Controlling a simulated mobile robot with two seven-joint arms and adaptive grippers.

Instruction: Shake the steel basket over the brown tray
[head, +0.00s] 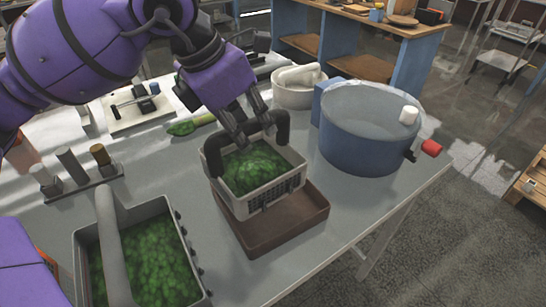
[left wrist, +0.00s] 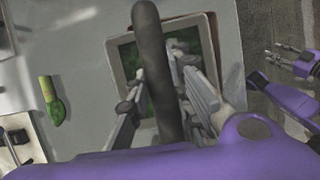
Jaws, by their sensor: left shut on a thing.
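My left gripper (head: 245,132) comes in from above and is shut on the dark handle (head: 282,127) of the steel basket (head: 262,203). The basket is pale grey, holds green leafy-looking bits, and is a little tilted. It is above the brown tray (head: 290,235), covering much of it; the gap between them is hard to judge. In the left wrist view, the fingers (left wrist: 160,95) lie on both sides of the dark handle (left wrist: 155,60). My right gripper (left wrist: 290,60) shows at that view's right edge, its fingers apart and empty.
A grey bin (head: 177,215) with green contents stands front left. A big blue pot (head: 360,140) is at the right, a mortar (head: 292,95) behind. A small stand (head: 85,187) and a green vegetable (head: 185,128) lie left. Bare tabletop (head: 160,170) shows between.

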